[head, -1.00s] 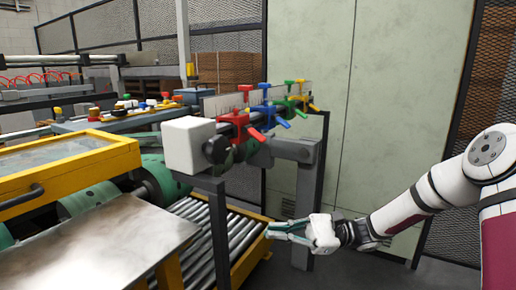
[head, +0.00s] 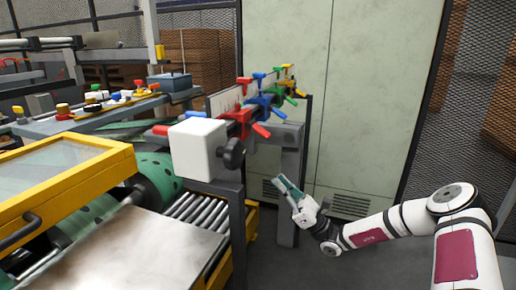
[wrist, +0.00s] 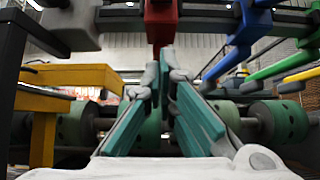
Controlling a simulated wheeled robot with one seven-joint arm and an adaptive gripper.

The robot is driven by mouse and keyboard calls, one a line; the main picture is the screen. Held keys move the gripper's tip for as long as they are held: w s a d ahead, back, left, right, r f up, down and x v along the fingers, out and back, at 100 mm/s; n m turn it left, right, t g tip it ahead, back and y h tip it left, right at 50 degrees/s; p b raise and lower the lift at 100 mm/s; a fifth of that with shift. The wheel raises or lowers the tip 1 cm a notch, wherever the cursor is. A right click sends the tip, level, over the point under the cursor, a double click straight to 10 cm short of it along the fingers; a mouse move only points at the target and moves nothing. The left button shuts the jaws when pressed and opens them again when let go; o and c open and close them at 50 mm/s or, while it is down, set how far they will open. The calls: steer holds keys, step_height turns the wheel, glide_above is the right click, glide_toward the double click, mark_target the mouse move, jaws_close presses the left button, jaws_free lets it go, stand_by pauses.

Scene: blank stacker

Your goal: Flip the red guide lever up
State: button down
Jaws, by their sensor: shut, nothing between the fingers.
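The red guide (head: 238,122) is clamped on a rail behind a white block. Its red lever (head: 261,131) sticks out to the right, angled slightly down. My gripper (head: 279,180) is below and a little right of the lever in the head view, apart from it, fingers pointing up and left. In the wrist view the shut, empty green fingertips (wrist: 166,62) point toward the underside of a red part (wrist: 161,20) at top centre. The wrist view does not show clearly how far the tips are from it.
Blue (head: 262,103), green (head: 279,88) and yellow guides follow behind on the same rail. The white block (head: 198,148) and a black knob (head: 232,153) stand in front. A grey post (head: 289,200) stands behind my gripper. Open floor lies to the right.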

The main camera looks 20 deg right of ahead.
mark_target(260, 130)
steer(key=shift+a, duration=0.1)
steer(key=w+a+r+p, duration=0.2)
steer(key=w+a+r, duration=0.1)
steer(key=r, duration=0.7)
steer(key=shift+a+r, duration=0.2)
steer(key=shift+a, duration=0.4)
steer(key=shift+s+d+r+g+h+p, duration=0.2)
steer(key=shift+g+h+p, duration=0.1)
steer(key=shift+p, duration=0.35)
